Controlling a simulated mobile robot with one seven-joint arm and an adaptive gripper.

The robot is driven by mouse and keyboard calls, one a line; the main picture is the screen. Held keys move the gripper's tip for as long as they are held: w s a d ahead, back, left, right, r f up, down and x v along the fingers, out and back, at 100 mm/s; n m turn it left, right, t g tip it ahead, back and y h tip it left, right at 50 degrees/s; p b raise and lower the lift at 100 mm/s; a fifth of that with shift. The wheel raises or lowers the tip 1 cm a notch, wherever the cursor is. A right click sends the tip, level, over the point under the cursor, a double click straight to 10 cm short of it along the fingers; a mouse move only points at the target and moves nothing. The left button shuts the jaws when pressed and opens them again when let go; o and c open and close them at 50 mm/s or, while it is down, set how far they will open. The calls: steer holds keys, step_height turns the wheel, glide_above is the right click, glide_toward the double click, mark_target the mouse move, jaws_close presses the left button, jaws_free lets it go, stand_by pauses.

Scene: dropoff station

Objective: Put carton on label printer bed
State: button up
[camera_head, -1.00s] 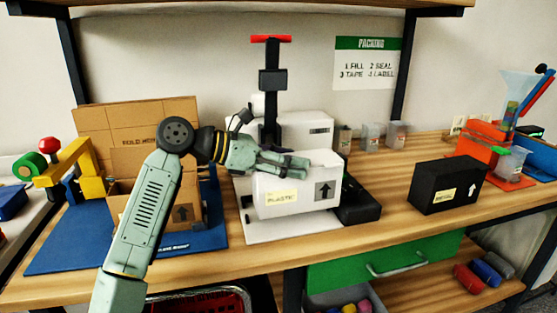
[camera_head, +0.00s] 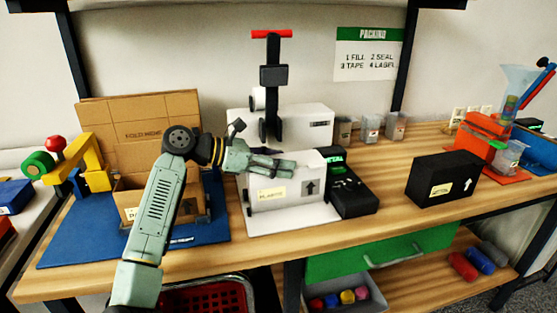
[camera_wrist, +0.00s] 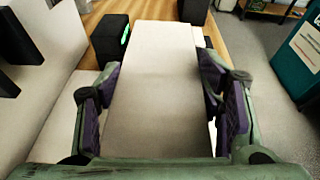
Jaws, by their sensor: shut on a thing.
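The carton (camera_head: 302,192) is a white box with a yellow "PLASTIC" label and a black up-arrow patch. It is upright over the white bed (camera_head: 290,226) of the label printer (camera_head: 305,127), which has a black post and red handle behind. I cannot tell whether its underside touches the bed. My gripper (camera_head: 274,164) reaches in from the left at the carton's top and is shut on it. In the wrist view, the carton (camera_wrist: 155,75) fills the space between the two purple-padded fingers (camera_wrist: 160,105). Its far lower edges are hidden there.
A black device with a green screen (camera_head: 352,196) stands close right of the carton. A black "METAL" box (camera_head: 443,180) is farther right, with bare wood between. An open cardboard box (camera_head: 140,135) on a blue mat (camera_head: 80,240) is left. Clear bins (camera_head: 370,130) stand behind.

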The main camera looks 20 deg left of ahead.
steer(key=o, duration=1.9)
